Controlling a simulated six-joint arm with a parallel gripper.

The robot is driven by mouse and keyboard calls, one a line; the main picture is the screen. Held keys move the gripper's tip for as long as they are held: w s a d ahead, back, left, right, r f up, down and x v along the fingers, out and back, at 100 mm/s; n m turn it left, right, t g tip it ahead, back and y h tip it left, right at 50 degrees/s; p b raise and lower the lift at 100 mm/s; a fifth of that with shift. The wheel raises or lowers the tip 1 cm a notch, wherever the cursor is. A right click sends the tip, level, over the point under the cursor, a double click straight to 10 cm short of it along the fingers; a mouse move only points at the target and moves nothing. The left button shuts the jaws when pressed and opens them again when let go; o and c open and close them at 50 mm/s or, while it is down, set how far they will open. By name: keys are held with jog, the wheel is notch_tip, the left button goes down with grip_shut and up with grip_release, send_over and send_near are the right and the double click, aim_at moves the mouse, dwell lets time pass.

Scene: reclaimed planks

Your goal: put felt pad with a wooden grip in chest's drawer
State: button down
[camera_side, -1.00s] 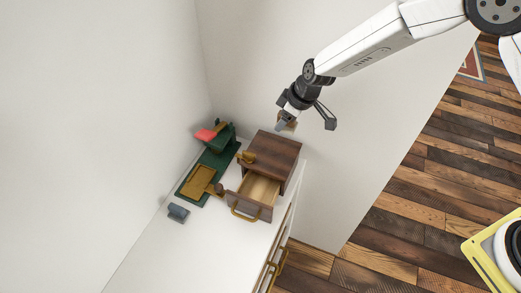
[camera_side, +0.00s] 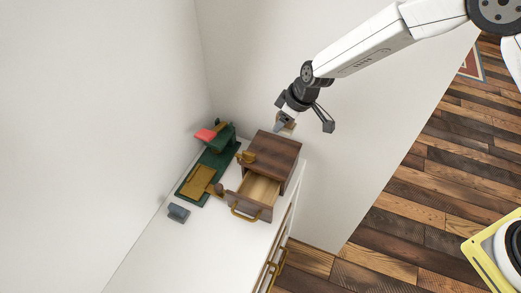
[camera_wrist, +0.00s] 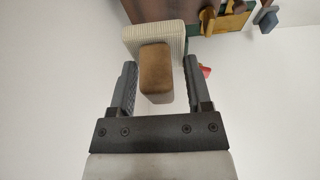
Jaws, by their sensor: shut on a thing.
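My gripper (camera_wrist: 160,66) is shut on the felt pad's wooden grip, a brown rounded block between the two fingers in the wrist view. The felt pad (camera_wrist: 174,32) is a pale ribbed slab beyond the grip. In the side view my gripper (camera_side: 284,121) holds it in the air just behind and above the chest; there the pad is small and mostly hidden. The chest (camera_side: 275,146) is a dark wooden box on the white cabinet. Its drawer (camera_side: 261,190) is pulled out toward the front, with a light wooden inside that looks empty and a brass handle.
A green machine-like stand (camera_side: 219,157) with brass parts and a red top (camera_side: 205,135) stands left of the chest. A grey-blue block (camera_side: 178,213) lies at the front left. The white top (camera_side: 205,235) in front is clear.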

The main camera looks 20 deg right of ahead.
jog(key=shift+s+a+f+m+t+h, duration=0.2)
jog(key=shift+s+a+f+m+h, duration=0.25)
jog(key=shift+s+a+f+m, duration=0.65)
jog(key=shift+s+a+f+m+t+h, duration=0.2)
jog(key=shift+s+a+f+m+h, duration=0.25)
jog(key=shift+a+m, duration=0.65)
jog(key=shift+s+a+f+m+t+h, duration=0.2)
jog(key=shift+s+a+f+m+h, duration=0.2)
jog(key=shift+s+a+f+m, duration=0.75)
jog(key=a+f+m+h, duration=0.1)
jog(key=m, duration=0.2)
jog(key=s+a+m+h, duration=0.1)
jog(key=m, duration=0.3)
jog(key=s+a+f+m+g+h, duration=0.1)
jog(key=m, duration=0.2)
jog(key=shift+s+a+f+m+h, duration=0.2)
jog(key=shift+a+f+m+h, duration=0.1)
jog(key=shift+a+f+m, duration=0.1)
send_over(258, 195)
jog(key=shift+s+a+f, duration=0.15)
jog(key=shift+f, duration=0.8)
jog(key=shift+s+a+f, duration=0.1)
jog(key=shift+a+f, duration=0.05)
jog(key=shift+f, duration=0.8)
jog(key=shift+s+a+f, duration=0.15)
jog(key=shift+f, duration=0.8)
jog(key=shift+f, duration=0.1)
jog(key=shift+f, duration=2)
jog(key=shift+f, duration=0.1)
